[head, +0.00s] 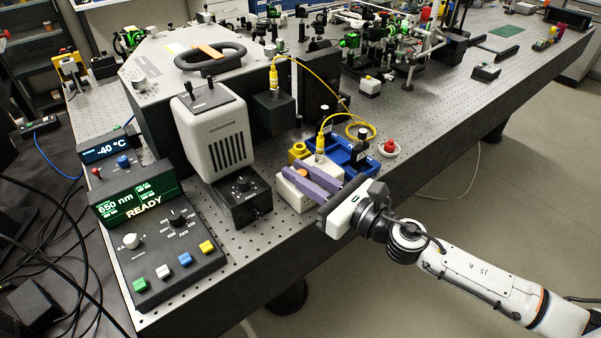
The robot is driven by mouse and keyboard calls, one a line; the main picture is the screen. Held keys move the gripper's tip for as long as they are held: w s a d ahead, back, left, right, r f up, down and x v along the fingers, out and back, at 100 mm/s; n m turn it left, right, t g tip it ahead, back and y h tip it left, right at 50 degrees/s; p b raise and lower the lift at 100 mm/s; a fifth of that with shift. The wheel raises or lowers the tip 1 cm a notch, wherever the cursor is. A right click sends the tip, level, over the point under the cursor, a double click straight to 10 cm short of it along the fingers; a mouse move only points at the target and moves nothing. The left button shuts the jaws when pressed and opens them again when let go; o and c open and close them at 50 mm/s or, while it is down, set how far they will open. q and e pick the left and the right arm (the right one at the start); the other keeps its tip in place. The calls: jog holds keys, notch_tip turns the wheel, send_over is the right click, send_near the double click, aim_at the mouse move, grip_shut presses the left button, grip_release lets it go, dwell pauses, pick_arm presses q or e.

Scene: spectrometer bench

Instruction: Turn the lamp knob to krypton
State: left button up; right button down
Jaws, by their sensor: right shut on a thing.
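My right gripper (301,178) reaches in from the lower right, with its two purple fingers over a small cream-coloured box (291,199) near the bench's front edge. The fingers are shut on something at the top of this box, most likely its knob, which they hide. I cannot read any lamp name or pointer there. A yellow cable (330,116) runs down to a connector just behind the fingers. A black box with a dial (241,186) stands left of the gripper, apart from it, under a white lamp housing (216,133). My left gripper is not in view.
A control console (157,232) with a green display reading 650 nm and READY stands at the left. Open floor lies right of the bench.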

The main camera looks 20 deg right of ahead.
aim_at(302, 171)
jog(key=m+t+h, duration=0.1)
jog(key=h, duration=0.1)
jog(key=m+h, duration=0.2)
jog(key=shift+a+t+h, duration=0.15)
jog(key=shift+t+h, duration=0.25)
jog(key=m+h, duration=0.4)
jog(key=h, duration=0.1)
jog(key=shift+h, duration=0.4)
jog(key=m+g+h, duration=0.1)
jog(key=h, duration=0.1)
jog(key=m+h, duration=0.2)
jog(key=h, duration=0.1)
jog(key=m+g+h, duration=0.1)
jog(key=m+h, duration=0.1)
jog(key=h, duration=0.1)
jog(key=shift+d+g, duration=0.25)
jog(key=shift+g, duration=0.05)
jog(key=shift+m+h, duration=0.3)
jog(key=shift+m, duration=0.1)
jog(key=c, duration=1.7)
grip_release()
jog(key=shift+r, duration=0.1)
notch_tip(302, 171, up, 10)
jog(key=shift+f, duration=0.1)
